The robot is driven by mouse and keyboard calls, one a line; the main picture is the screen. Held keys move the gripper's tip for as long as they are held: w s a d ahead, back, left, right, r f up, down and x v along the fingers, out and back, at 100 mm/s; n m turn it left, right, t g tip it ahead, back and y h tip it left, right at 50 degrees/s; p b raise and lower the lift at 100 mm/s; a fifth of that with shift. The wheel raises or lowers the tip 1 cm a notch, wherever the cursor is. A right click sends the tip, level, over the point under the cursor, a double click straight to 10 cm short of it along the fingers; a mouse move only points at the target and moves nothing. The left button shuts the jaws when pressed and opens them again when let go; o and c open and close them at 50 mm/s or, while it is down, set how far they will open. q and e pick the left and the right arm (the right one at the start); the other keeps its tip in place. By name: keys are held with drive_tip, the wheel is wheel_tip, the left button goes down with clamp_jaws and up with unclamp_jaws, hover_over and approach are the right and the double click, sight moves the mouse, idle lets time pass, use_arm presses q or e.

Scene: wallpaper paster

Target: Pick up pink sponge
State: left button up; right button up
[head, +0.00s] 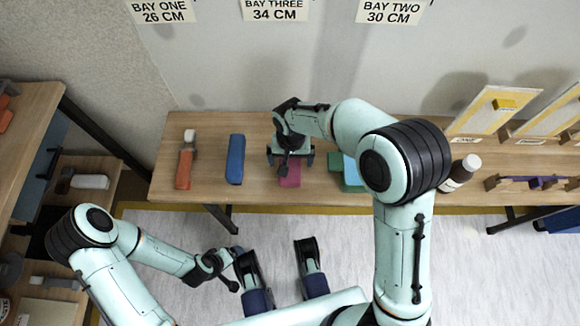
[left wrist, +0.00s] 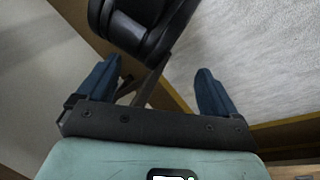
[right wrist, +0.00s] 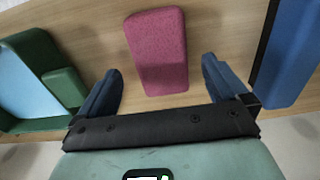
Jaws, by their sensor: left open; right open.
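The pink sponge (head: 290,177) lies flat on the wooden table, partly hidden under my right gripper in the head view. In the right wrist view the pink sponge (right wrist: 157,50) shows whole, between and beyond the open fingers. My right gripper (head: 290,157) is open and empty above the sponge; its fingers (right wrist: 161,88) do not touch it there. My left gripper (left wrist: 158,90) is open and empty, away from the table over the floor side, with a dark part of my arm near it in the left wrist view.
A blue block (head: 235,158) lies left of the sponge, and an orange-handled tool (head: 185,165) farther left. A green item (head: 336,165) lies close on the right. A dark-labelled bottle (head: 461,171) stands right of my arm. Wooden shelves (head: 38,105) stand at the left.

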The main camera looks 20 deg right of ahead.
sight(290, 165)
wheel_tip(290, 165, down, 4)
drive_tip(key=shift+a+f+b, duration=0.1)
drive_tip(key=shift+b, duration=0.55)
drive_tip(key=c, duration=1)
use_arm(q)
drive_tip(key=shift+w+a+f+t, duration=0.15)
drive_tip(key=shift+w+a+f, duration=0.2)
drive_tip(key=shift+w, duration=0.25)
drive_tip(key=shift+w+a+f+t, duration=0.15)
drive_tip(key=shift+w+a+f, duration=0.1)
drive_tip(key=shift+w+f, duration=0.25)
use_arm(e)
drive_tip(key=shift+c, duration=0.2)
use_arm(q)
drive_tip(key=s+d+r+g+h+p, duration=0.1)
drive_tip(key=s+d+r+p, duration=0.3)
drive_tip(key=s, duration=0.4)
wheel_tip(290, 165, up, 3)
drive_tip(key=shift+s+f+g+p, duration=0.15)
drive_tip(key=shift+s+g+p, duration=0.1)
drive_tip(key=shift+g+p, duration=0.65)
use_arm(e)
wheel_tip(290, 165, up, 20)
